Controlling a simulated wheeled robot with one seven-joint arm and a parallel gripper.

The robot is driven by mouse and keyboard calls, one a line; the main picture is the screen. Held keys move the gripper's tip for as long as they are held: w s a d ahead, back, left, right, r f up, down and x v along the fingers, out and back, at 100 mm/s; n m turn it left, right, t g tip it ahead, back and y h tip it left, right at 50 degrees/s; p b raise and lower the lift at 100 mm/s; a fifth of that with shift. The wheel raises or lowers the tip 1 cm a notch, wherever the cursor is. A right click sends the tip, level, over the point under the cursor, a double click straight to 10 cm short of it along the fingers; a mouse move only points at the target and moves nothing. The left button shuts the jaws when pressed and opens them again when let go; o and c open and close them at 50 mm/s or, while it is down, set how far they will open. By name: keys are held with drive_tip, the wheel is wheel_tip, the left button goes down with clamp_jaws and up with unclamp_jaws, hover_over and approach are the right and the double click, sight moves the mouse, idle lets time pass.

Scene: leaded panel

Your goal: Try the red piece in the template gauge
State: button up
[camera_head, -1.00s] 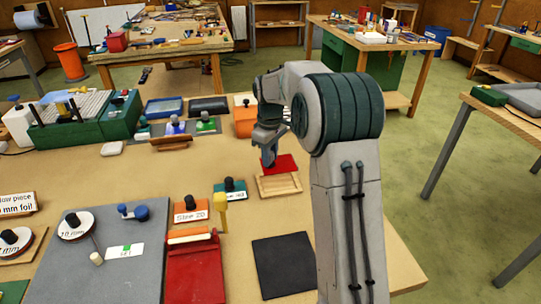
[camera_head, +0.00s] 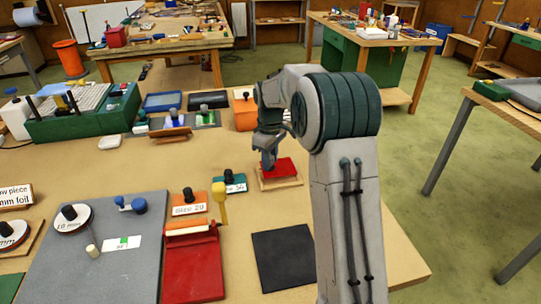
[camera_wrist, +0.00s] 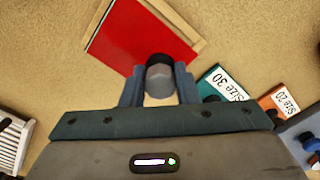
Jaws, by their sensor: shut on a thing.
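The red piece (camera_head: 285,167) is a flat red plate. It lies over the wooden template gauge (camera_head: 281,184), a pale tray with a raised rim. In the wrist view the red piece (camera_wrist: 140,38) covers most of the gauge, and a strip of wooden rim (camera_wrist: 178,18) shows along its upper right side. My gripper (camera_head: 268,164) is at the piece's left edge in the head view. In the wrist view my gripper (camera_wrist: 158,78) is shut around a grey, dark-tipped knob at the piece's edge. Whether the piece is fully seated inside the rim I cannot tell.
A teal Size 30 block (camera_head: 230,182) and an orange Size 20 block (camera_head: 189,205) stand left of the gauge. A yellow-handled tool (camera_head: 220,200) stands by the red clipboard-like board (camera_head: 194,270). A black mat (camera_head: 284,258) lies in front. The table's right edge is close.

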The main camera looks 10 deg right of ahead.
drive_tip(key=shift+f, duration=0.65)
drive_tip(key=shift+f+b, duration=0.4)
drive_tip(key=shift+f, duration=0.55)
idle(1.6)
drive_tip(key=o, duration=1)
wheel_tip(320, 180, up, 13)
drive_tip(key=shift+f, duration=0.1)
drive_tip(key=shift+r, duration=0.55)
